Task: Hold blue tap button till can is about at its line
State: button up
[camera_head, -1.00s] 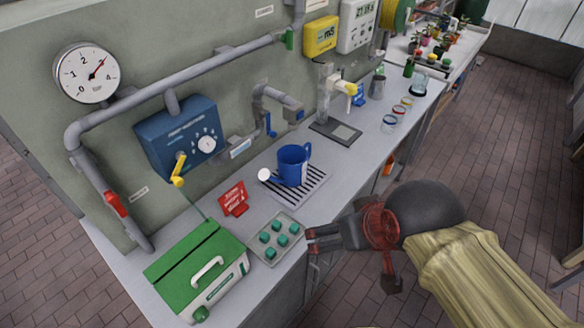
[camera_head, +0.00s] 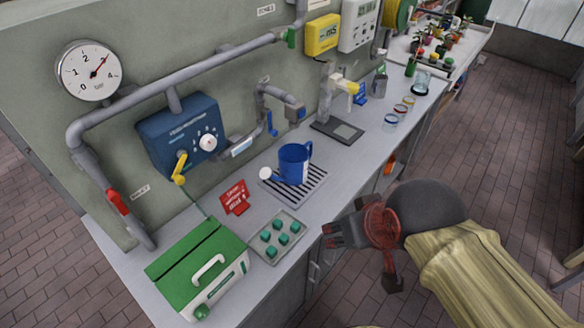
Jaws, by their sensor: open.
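A blue can (camera_head: 293,166) with a pale round spout end stands upright on a slatted drip tray (camera_head: 268,190). Its inside, water level and line cannot be made out. A grey pipe tap (camera_head: 273,92) reaches out from the wall behind and above it, with a blue part (camera_head: 300,115) at its end and a blue lever (camera_head: 271,126) below. Which blue part is the button is unclear. My gripper (camera_head: 330,236) is open and empty, in front of the bench edge, right of the teal-button pad and apart from the can.
A blue wall box (camera_head: 176,128) has a yellow lever.

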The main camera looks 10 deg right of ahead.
jog(key=c, duration=1)
grip_shut()
dwell(0.6)
